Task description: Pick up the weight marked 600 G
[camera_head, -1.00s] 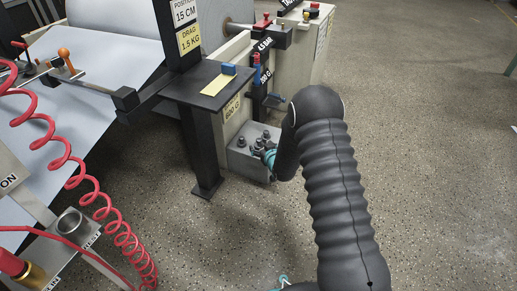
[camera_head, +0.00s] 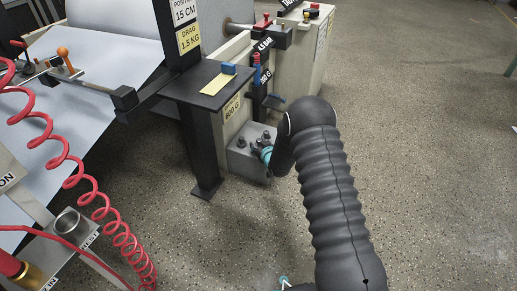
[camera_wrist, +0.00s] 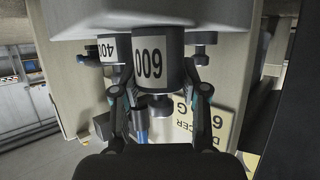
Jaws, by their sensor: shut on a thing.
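The weight marked 600 (camera_wrist: 151,68) is a dark grey cylinder with a white label, shown upside down in the wrist view. The two fingers of my gripper (camera_wrist: 160,92) are closed on either side of it, around its knob end. In the head view my gripper (camera_head: 264,151) is at the grey weight block (camera_head: 242,164) low beside the machine, and my arm hides part of it. I cannot tell whether the weight is clear of the block.
A second labelled weight (camera_wrist: 110,50) stands close to one finger, and another weight (camera_wrist: 201,46) is beside the other. A yellow sign (camera_wrist: 200,130) is on the machine panel. A black post with a shelf (camera_head: 205,85) stands left of the block. Floor at right is clear.

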